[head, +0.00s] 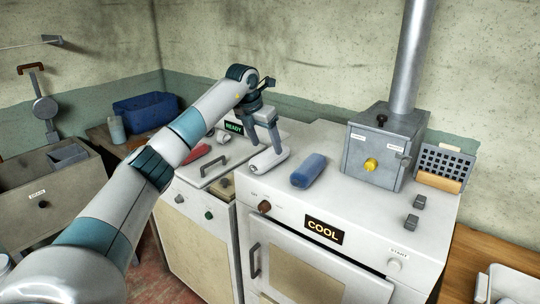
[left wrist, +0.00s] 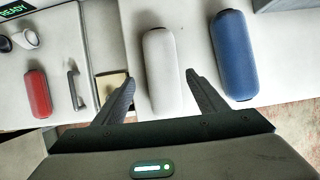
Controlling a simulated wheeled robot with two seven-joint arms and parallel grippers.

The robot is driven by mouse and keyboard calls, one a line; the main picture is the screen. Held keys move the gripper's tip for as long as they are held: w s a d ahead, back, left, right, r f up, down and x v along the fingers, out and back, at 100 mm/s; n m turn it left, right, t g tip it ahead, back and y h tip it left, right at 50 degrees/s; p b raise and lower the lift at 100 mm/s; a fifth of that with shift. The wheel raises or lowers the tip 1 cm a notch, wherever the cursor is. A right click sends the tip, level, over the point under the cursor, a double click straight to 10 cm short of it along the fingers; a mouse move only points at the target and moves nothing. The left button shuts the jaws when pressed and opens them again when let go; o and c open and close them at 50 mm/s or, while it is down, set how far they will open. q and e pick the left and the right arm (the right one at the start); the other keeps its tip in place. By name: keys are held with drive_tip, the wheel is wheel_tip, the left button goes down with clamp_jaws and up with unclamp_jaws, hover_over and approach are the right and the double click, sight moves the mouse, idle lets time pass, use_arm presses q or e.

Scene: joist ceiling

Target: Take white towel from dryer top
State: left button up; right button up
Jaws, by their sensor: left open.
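The white towel (head: 267,162) is a rolled cylinder lying on the white dryer top (head: 345,205), near its left edge. It also shows in the left wrist view (left wrist: 162,65), upright in the picture and ahead of the fingers. My left gripper (head: 265,143) is open just above the towel in the head view. In the left wrist view its two fingers (left wrist: 158,82) spread to either side of the towel's near end. I see no grip on it, and I cannot tell whether a finger touches it. My right gripper is not in view.
A blue roll (head: 308,171) lies right of the towel. A red roll (head: 195,154) and a handle (head: 215,166) are on the left unit. A grey metal box (head: 370,157) with a flue pipe (head: 408,60) stands behind right. Small grey blocks (head: 411,222) sit at the right.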

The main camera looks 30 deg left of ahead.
sight(269, 152)
use_arm(q)
drive_tip(key=shift+w+f, duration=0.1)
drive_tip(key=shift+f, duration=0.15)
drive_tip(key=shift+w+d+f+p, duration=0.2)
drive_tip(key=shift+f+p, duration=0.45)
drive_tip(key=shift+p, duration=0.05)
drive_tip(key=p+x, duration=0.1)
drive_tip(key=x, duration=0.2)
drive_tip(key=shift+d+p, duration=0.1)
drive_tip(key=shift+p, duration=0.2)
drive_tip(key=shift+w+f, duration=0.1)
drive_tip(key=shift+f, duration=0.35)
drive_tip(key=c, duration=1.2)
